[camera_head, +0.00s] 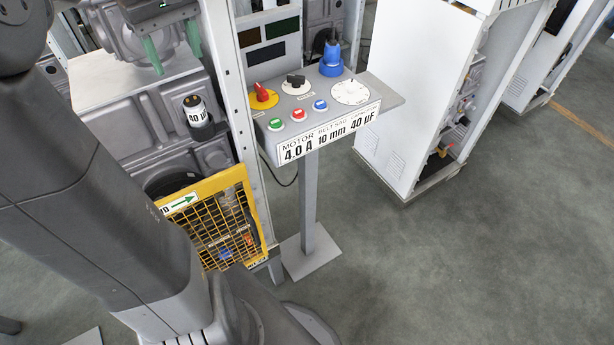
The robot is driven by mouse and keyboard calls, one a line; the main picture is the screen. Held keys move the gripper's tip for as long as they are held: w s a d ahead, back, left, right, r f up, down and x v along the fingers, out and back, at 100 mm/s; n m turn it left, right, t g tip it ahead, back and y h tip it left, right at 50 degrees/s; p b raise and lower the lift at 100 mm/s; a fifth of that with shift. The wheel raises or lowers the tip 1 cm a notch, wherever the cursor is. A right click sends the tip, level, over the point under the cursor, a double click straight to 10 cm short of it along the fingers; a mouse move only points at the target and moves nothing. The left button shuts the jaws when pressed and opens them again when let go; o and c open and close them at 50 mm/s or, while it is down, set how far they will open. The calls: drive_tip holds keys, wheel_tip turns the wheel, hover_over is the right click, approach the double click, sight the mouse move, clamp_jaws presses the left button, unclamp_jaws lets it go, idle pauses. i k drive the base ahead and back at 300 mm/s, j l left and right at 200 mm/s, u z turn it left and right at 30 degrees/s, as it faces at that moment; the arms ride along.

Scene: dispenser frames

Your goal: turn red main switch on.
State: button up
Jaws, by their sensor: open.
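The red main switch (262,91) is a red rotary knob on a yellow disc, at the left of a grey control box (262,136) on a post. Its handle stands slightly tilted; I cannot read its position marks. My gripper (175,53), with two green fingers, is at the top left, above and to the left of the switch and apart from it. The fingers are spread, with nothing seen between them. Its upper part is cut off by the picture's top edge.
The box also carries a black knob (295,81), green (276,124), red (299,115) and blue (320,105) buttons, a white dial (350,92) and a blue plug (331,62). A white upright rail (232,95) stands left of it. A yellow guard (225,225) is below.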

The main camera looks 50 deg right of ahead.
sight(262, 95)
drive_tip(key=k+j, duration=0.1)
drive_tip(key=j, duration=0.2)
drive_tip(key=k+j, duration=0.15)
drive_tip(key=j, duration=0.2)
drive_tip(key=k+j, duration=0.1)
drive_tip(key=j, duration=0.2)
drive_tip(key=k+j, duration=0.15)
drive_tip(key=j, duration=0.15)
